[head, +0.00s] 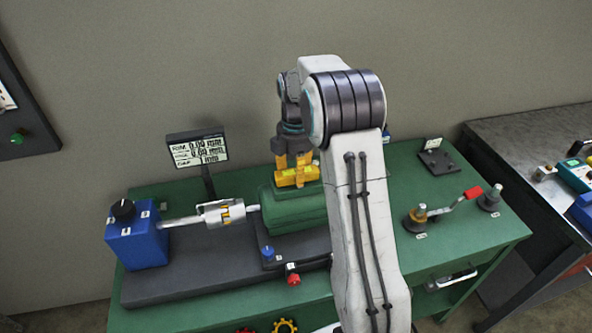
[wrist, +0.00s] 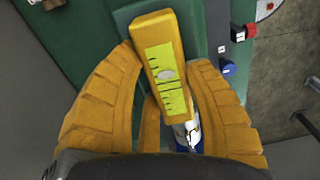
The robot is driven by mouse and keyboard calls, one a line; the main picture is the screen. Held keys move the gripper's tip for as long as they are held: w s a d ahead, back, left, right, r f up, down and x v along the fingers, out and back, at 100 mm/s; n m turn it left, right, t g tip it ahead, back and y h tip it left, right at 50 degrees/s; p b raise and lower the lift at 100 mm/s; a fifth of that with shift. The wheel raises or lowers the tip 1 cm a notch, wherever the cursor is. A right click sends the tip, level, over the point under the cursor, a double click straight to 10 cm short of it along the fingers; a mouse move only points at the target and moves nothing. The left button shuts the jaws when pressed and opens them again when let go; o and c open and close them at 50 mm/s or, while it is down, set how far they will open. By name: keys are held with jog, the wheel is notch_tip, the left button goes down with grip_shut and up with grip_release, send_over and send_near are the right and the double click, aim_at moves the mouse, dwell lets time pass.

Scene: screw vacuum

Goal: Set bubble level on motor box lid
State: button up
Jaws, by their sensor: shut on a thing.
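The bubble level (head: 297,176) is a yellow-orange bar with a yellow-green scale face. In the wrist view the level (wrist: 163,70) lies between the two orange fingers of my gripper (wrist: 165,85), which is shut on it. In the head view my gripper (head: 293,160) points down with the level at the top of the green motor box (head: 290,208). I cannot tell whether the level touches the lid or hangs just above it. My arm hides the right part of the motor box.
A blue box with a black knob (head: 137,235) and a silver coupling (head: 225,212) stand left of the motor box on a dark base. A small display (head: 198,150) stands behind. A red-handled lever (head: 455,200) is at the right of the green table (head: 490,235).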

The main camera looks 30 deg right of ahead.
jog(key=shift+f, duration=0.15)
jog(key=o, duration=1.2)
notch_tip(320, 180, up, 12)
jog(key=s+a+r+m+t, duration=0.1)
jog(key=s+a+r+m, duration=0.2)
jog(key=s+r+m, duration=0.15)
jog(key=shift+s+a+f+m+t, duration=0.75)
jog(key=shift+s+a+m, duration=0.8)
jog(key=shift+s, duration=2.3)
jog(key=shift+s+a+f+m+t, duration=0.5)
jog(key=shift+s+a+f+m, duration=0.4)
jog(key=shift+s+m, duration=2.1)
jog(key=shift+s+a+f+m+t, duration=0.75)
jog(key=shift+s+a+m, duration=0.4)
jog(key=shift+s, duration=3.5)
